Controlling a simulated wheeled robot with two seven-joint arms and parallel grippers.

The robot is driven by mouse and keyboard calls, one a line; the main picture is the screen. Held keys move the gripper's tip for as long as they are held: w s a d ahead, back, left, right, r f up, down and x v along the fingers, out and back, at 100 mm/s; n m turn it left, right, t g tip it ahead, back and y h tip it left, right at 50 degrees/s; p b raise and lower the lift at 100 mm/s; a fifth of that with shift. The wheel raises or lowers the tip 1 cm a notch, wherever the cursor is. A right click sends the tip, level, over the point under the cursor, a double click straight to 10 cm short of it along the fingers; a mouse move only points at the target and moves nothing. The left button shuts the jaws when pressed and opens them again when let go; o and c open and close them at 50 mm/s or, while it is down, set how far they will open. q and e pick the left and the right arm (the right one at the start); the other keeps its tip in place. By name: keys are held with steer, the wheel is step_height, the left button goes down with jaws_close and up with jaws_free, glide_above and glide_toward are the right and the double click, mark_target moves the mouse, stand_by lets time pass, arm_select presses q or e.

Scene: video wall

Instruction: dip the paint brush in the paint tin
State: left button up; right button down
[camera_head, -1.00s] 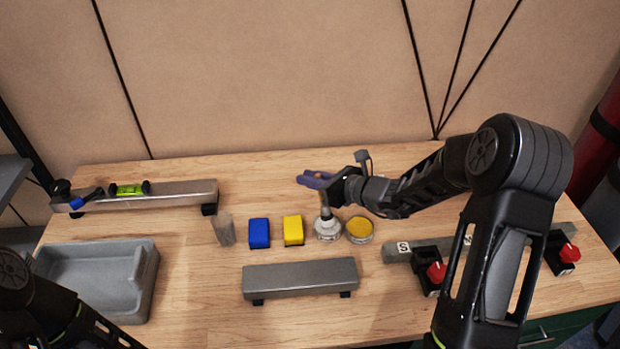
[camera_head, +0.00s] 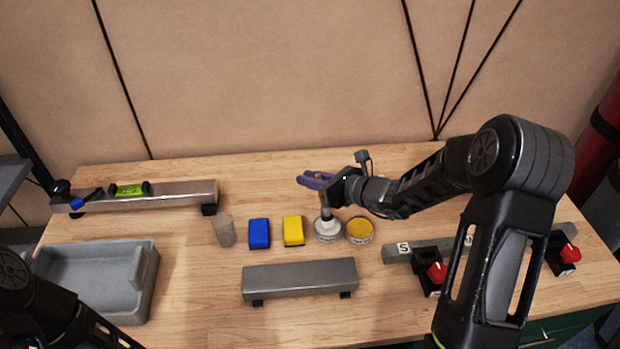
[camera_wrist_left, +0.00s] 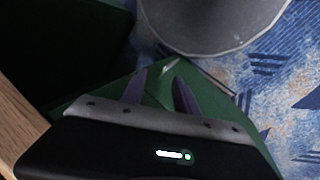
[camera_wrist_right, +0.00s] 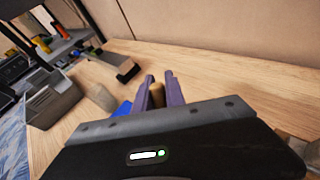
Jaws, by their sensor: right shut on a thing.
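My right gripper (camera_head: 304,179) is above the back middle of the table, its purple fingers shut on the paint brush. The brush's brown handle (camera_wrist_right: 157,96) shows between the fingers in the right wrist view. In the head view the lower part of the brush (camera_head: 326,213) points down at a round tin with a whitish top (camera_head: 328,232); whether its tip touches the contents is hard to tell. A tin of yellow paint (camera_head: 359,230) stands just right of it. My left gripper (camera_wrist_left: 159,75) is open and empty in the left wrist view, away from the tins.
A yellow block (camera_head: 293,230), a blue block (camera_head: 259,233) and a greyish cup (camera_head: 224,231) stand left of the tins. A grey metal bar (camera_head: 300,277) lies in front. A grey tray (camera_head: 95,280) is at left, and a bar with red knobs (camera_head: 437,272) at right.

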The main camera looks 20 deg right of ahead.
steer(key=shift+f, duration=0.15)
step_height(320, 180, up, 7)
steer(key=p, duration=0.4)
steer(key=shift+p, duration=0.3)
stand_by(0.6)
